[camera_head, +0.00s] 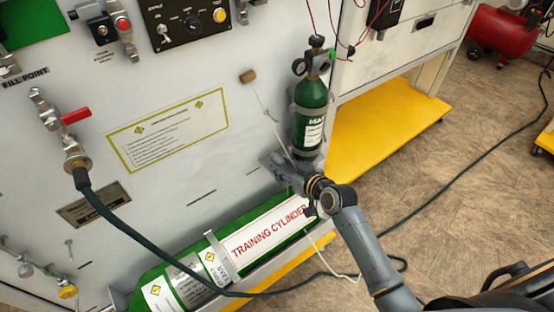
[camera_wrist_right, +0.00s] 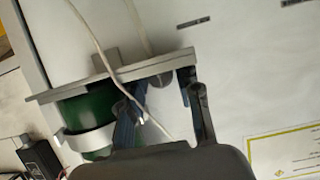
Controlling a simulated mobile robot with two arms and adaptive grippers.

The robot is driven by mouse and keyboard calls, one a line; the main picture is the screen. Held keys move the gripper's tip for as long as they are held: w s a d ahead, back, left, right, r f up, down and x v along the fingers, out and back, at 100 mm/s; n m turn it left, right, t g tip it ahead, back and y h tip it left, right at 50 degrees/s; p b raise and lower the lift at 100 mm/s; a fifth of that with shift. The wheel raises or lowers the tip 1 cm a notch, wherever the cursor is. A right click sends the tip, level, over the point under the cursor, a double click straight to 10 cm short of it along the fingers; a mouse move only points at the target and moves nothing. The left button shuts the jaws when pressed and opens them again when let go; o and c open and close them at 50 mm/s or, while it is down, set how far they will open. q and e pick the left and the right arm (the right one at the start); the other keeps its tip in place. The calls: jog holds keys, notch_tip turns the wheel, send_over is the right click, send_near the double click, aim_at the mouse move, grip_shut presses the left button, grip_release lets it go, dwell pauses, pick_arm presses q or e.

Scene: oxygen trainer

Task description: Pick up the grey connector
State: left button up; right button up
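A pale grey, rounded piece (camera_wrist_right: 160,72) shows between the fingers in the right wrist view, by the edge of a metal shelf (camera_wrist_right: 60,92). It may be the grey connector, but I cannot tell for sure. My right gripper (camera_head: 276,168) is at the shelf under the small green cylinder (camera_head: 309,95). In the right wrist view its fingers (camera_wrist_right: 162,105) are spread apart, and I see nothing clamped between them. In the head view, the gripper and arm hide what lies right behind them. My left gripper is not in view.
A thin pale hose (camera_wrist_right: 104,50) crosses in front of the shelf. A large green training cylinder (camera_head: 265,237) lies below my right gripper. A dark hose (camera_head: 135,229) runs from the panel (camera_head: 250,30) across it.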

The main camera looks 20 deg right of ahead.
grip_shut()
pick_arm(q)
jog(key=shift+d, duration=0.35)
pick_arm(e)
jog(key=shift+r, duration=0.1)
